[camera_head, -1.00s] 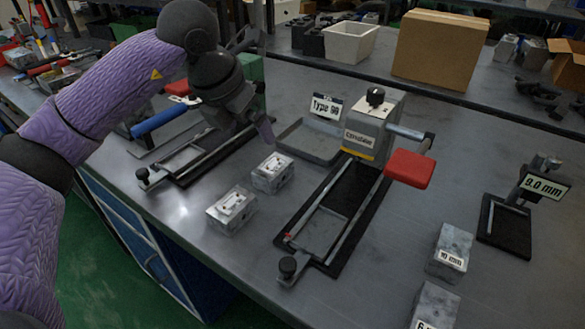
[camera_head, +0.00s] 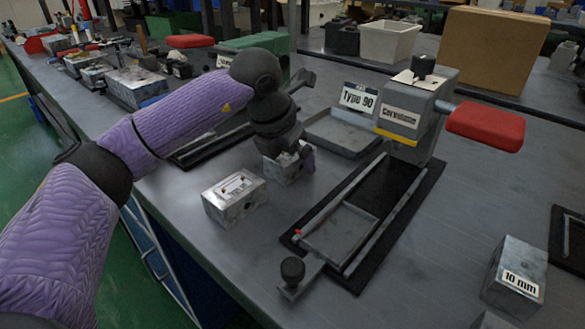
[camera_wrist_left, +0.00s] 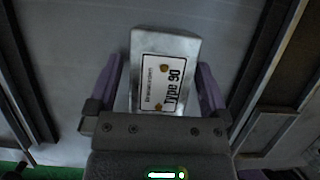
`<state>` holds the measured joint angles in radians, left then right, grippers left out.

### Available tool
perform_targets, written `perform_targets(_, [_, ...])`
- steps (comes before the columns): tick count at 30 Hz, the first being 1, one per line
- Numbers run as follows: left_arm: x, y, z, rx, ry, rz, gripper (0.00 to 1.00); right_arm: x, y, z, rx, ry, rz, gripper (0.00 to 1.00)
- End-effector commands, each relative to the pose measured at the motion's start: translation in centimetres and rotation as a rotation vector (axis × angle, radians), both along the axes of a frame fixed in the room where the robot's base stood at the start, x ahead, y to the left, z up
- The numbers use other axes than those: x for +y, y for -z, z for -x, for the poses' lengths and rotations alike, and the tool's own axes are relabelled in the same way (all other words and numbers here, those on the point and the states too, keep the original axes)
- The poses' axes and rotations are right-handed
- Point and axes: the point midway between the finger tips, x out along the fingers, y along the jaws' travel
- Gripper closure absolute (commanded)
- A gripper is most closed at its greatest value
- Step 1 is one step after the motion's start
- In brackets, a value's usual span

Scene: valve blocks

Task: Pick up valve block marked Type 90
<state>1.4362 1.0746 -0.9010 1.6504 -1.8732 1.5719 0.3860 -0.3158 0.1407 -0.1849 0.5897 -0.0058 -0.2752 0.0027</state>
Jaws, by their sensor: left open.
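The valve block marked Type 90 is a grey metal block with a white label; it fills the middle of the left wrist view (camera_wrist_left: 186,50). In the head view the block (camera_head: 282,174) is partly hidden under my left gripper (camera_head: 289,156). The gripper points down over the block. Its two purple fingers (camera_wrist_left: 158,88) are open, one on each side of the block, with small gaps visible. A second valve block (camera_head: 235,197) with a white label stands to the left and nearer; its text is unreadable here. My right gripper does not show.
A grey tray (camera_head: 345,143) with a Type 90 sign (camera_head: 358,97) lies behind the block. A fixture with a red handle (camera_head: 485,127) and black base (camera_head: 385,190) stands to the right. A 10 mm block (camera_head: 516,272) is at the lower right.

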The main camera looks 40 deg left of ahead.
Motion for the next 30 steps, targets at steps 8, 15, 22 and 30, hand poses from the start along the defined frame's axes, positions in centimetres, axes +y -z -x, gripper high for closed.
perform_targets(8, [0.0,-0.3,0.0,-0.002,0.0,0.0,0.4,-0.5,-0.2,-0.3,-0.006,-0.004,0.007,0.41])
perform_targets(15, [0.0,-0.3,0.1,-0.002,0.0,0.0,0.91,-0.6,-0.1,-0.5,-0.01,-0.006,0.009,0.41])
perform_targets(22, [0.0,-0.3,0.0,-0.003,0.0,0.0,1.0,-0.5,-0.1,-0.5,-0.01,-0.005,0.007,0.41])
perform_targets(30, [-0.1,-4.6,0.1,-0.013,0.001,0.002,1.0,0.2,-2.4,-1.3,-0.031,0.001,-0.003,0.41])
